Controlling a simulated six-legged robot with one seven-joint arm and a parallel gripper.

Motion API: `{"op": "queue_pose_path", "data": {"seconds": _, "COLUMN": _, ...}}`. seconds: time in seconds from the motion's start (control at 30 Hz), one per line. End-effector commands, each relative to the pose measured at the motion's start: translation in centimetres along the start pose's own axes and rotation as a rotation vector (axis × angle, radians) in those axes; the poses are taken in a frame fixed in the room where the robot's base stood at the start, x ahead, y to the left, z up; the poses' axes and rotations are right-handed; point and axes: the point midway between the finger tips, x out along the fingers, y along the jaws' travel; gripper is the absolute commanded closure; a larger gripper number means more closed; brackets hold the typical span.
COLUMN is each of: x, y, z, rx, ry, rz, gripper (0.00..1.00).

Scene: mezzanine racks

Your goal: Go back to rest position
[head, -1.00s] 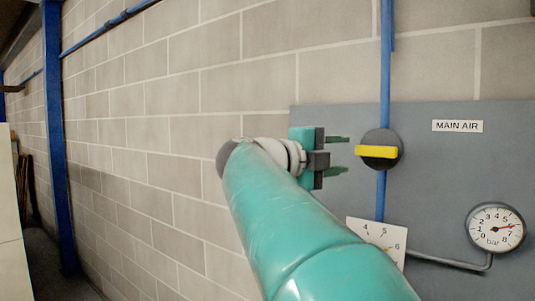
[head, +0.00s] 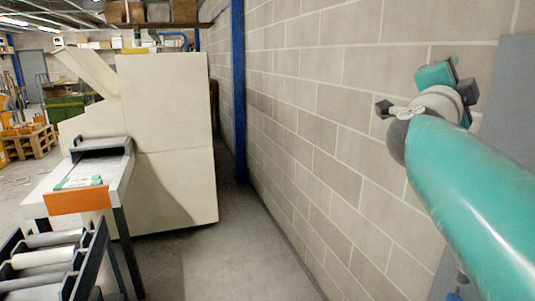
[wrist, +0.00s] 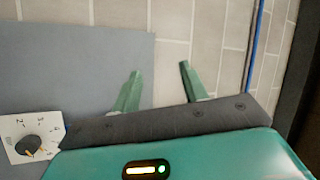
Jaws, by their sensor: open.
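My gripper (wrist: 160,78) is open in the wrist view, its two green fingers apart with nothing between them. Behind the fingers are the block wall and the edge of a grey panel (wrist: 80,70). A white dial plate with a dark knob (wrist: 28,146) is at the lower left of that view. In the head view my arm reaches up from the lower right, with the gripper end near the block wall (head: 320,105). The fingers are not clear in that view. A strip of the grey panel (head: 512,85) shows behind my arm.
A large cream machine (head: 165,140) stands left of a clear floor aisle (head: 245,245) along the wall. A blue post (head: 238,90) rises at the wall. A roller conveyor (head: 45,260) is at the lower left. A pallet (head: 30,145) lies farther back.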

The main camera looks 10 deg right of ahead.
Motion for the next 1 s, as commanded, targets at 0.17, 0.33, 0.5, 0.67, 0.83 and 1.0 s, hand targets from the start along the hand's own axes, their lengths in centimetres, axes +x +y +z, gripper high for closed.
{"op": "queue_pose_path", "data": {"seconds": 0.17, "x": -6.7, "y": -0.4, "z": 9.8, "rx": -0.202, "ry": -0.44, "rz": -0.161, "gripper": 0.56}}
{"op": "queue_pose_path", "data": {"seconds": 0.33, "x": -15.5, "y": 2.9, "z": 16.9, "rx": -0.427, "ry": -0.832, "rz": -0.245, "gripper": 0.56}}
{"op": "queue_pose_path", "data": {"seconds": 0.5, "x": -24.8, "y": 9.1, "z": 20.5, "rx": -0.677, "ry": -1.184, "rz": -0.269, "gripper": 0.56}}
{"op": "queue_pose_path", "data": {"seconds": 0.67, "x": -32.7, "y": 16.6, "z": 20.4, "rx": -0.94, "ry": -1.478, "rz": -0.232, "gripper": 0.56}}
{"op": "queue_pose_path", "data": {"seconds": 0.83, "x": -37.7, "y": 22.9, "z": 18.1, "rx": -1.174, "ry": -1.676, "rz": -0.158, "gripper": 0.56}}
{"op": "queue_pose_path", "data": {"seconds": 1.0, "x": -39.1, "y": 25.0, "z": 16.9, "rx": -1.259, "ry": -1.737, "rz": -0.119, "gripper": 0.56}}
